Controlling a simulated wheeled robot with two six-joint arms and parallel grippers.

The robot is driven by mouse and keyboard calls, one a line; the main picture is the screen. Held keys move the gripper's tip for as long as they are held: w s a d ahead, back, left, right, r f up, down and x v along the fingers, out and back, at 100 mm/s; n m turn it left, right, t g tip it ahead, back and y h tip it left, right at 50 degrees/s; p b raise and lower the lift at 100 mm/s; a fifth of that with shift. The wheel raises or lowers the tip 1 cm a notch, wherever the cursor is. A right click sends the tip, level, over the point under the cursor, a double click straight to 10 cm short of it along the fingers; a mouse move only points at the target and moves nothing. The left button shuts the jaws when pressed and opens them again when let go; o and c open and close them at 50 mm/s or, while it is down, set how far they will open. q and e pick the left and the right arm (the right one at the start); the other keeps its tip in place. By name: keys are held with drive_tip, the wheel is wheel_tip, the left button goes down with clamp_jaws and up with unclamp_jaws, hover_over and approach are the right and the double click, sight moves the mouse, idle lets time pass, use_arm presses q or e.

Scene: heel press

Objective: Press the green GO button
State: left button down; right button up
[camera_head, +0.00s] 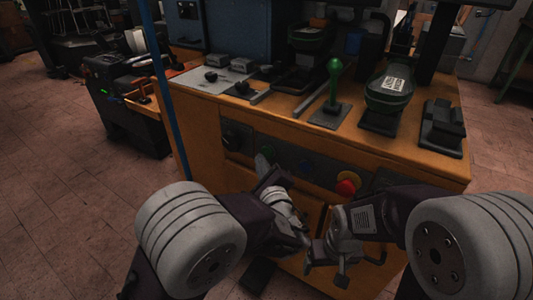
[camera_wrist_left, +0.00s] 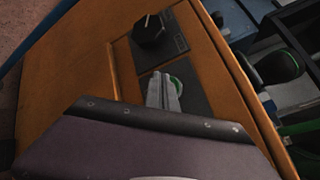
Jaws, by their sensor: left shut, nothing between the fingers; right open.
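The green button (camera_wrist_left: 177,85) is on a dark plate on the front of the orange machine. In the left wrist view it shows as a green rim, partly hidden behind the fingers of my left gripper (camera_wrist_left: 163,92). In the head view my left gripper (camera_head: 263,163) is at the front panel, shut and empty, its fingertips over the button area. The fingertips look very close to the button; I cannot tell whether they touch it. My right gripper (camera_head: 342,268) is open and empty, low in front of the machine.
A black knob (camera_wrist_left: 151,31) sits beside the green button's plate. Right of my left gripper are a blue button (camera_head: 305,166) and a red mushroom button on yellow (camera_head: 347,185). A green-handled lever (camera_head: 334,80) and black machine parts stand on the orange top (camera_head: 290,130).

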use_arm(q)
drive_tip(key=shift+w+d, duration=0.1)
drive_tip(key=shift+w+d, duration=0.15)
drive_tip(key=shift+w, duration=0.1)
